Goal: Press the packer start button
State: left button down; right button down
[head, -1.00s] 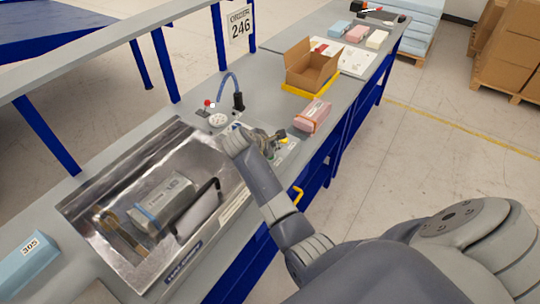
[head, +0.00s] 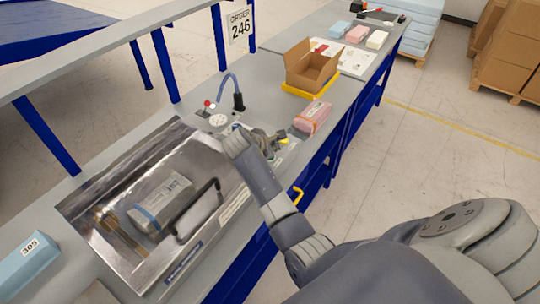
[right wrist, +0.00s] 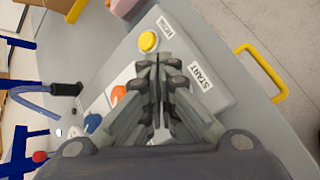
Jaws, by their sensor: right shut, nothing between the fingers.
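My right gripper (head: 272,142) is over the control panel by the packer, its fingers shut with nothing between them. In the right wrist view the closed fingertips (right wrist: 160,68) point down at the grey panel (right wrist: 222,98), between a yellow button (right wrist: 148,41) and the START label (right wrist: 202,78). The fingers cover the spot beside that label, so I cannot see a start button or tell whether they touch it. The packer chamber (head: 88,214) is a metal tub with a black-handled lid (head: 196,210) over it and a grey pack (head: 160,198) inside. My left gripper is not in view.
A pink pack (head: 313,117) lies just beyond the panel. An open carton (head: 312,68) stands on a yellow base behind it. A blue hose (head: 232,82) and a red-topped switch (head: 207,104) are left of my gripper. A yellow handle (head: 298,196) sticks out from the bench front.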

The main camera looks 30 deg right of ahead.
jog(key=shift+f, duration=0.15)
jog(key=shift+f, duration=0.2)
jog(key=shift+f, duration=0.3)
dwell(0.5)
jog(key=shift+s+a+f, duration=0.15)
jog(key=shift+s+f, duration=0.25)
jog(key=shift+f, duration=0.3)
dwell(0.6)
jog(key=shift+r, duration=0.15)
jog(key=shift+w+r+p, duration=0.15)
jog(key=shift+r+p, duration=0.1)
jog(key=shift+p, duration=0.3)
jog(key=shift+r, duration=0.15)
